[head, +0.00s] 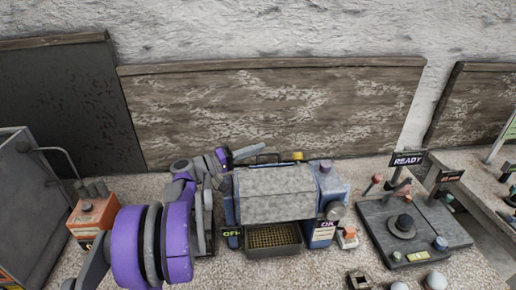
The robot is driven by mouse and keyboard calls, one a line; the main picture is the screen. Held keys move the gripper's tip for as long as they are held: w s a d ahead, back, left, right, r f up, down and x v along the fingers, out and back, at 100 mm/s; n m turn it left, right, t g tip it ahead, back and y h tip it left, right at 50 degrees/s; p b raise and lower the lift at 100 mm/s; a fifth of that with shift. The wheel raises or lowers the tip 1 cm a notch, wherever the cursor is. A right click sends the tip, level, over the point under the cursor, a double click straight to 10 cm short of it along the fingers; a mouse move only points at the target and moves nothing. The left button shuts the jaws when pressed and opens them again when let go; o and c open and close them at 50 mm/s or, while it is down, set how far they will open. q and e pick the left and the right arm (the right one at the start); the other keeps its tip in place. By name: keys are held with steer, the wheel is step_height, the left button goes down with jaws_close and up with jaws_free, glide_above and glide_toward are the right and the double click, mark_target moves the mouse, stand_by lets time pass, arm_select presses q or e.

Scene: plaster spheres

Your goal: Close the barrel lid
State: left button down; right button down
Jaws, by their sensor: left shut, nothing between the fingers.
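The barrel (275,205) is a grey, speckled, flat-sided drum lying between the blue end housings of a machine in the middle of the head view. A flat grey panel (272,180) forms its upper face and looks like the lid; I cannot tell whether it is fully down. A dark handle-like bar (266,157) shows behind its top edge. My left gripper (225,159) is shut and empty at the machine's upper left corner, beside the barrel. My purple and grey left arm hides part of the machine's left side. My right gripper is out of view.
A tray with a yellowish mesh (272,237) sits below the barrel. An orange box (93,217) stands at the left. A dark plate (402,232) with a knob and a READY sign (408,159) is at the right. Small pale spheres lie at the front right.

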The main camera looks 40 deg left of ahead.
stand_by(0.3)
